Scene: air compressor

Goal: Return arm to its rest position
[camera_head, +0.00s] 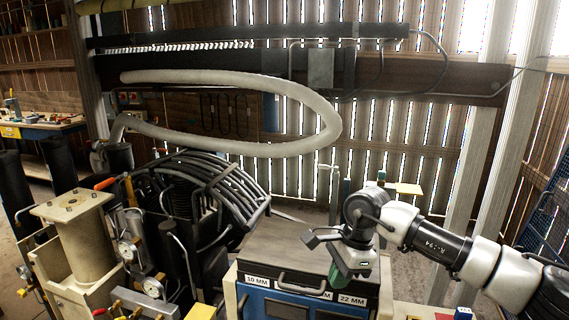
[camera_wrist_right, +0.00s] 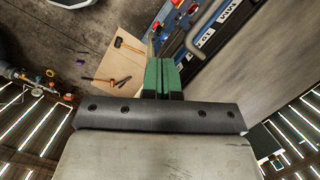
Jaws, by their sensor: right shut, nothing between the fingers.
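My right arm comes in from the right side of the head view, bent at the wrist. My right gripper (camera_head: 337,281) points down with green fingers, in front of the right part of a blue drawer cabinet (camera_head: 255,300) with size labels such as "10 MM" and "22 MM". In the right wrist view the gripper (camera_wrist_right: 161,72) has its two green fingers together with nothing between them. The cabinet front and its handle (camera_wrist_right: 205,28) show to the upper right of the fingers. My left gripper is in neither view.
An air compressor with black curved guard bars (camera_head: 205,185) and gauges stands left of the cabinet. A thick pale hose (camera_head: 250,85) loops above it. A workbench (camera_head: 40,128) stands at the far left. A tan board (camera_wrist_right: 118,62) with tools shows in the wrist view.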

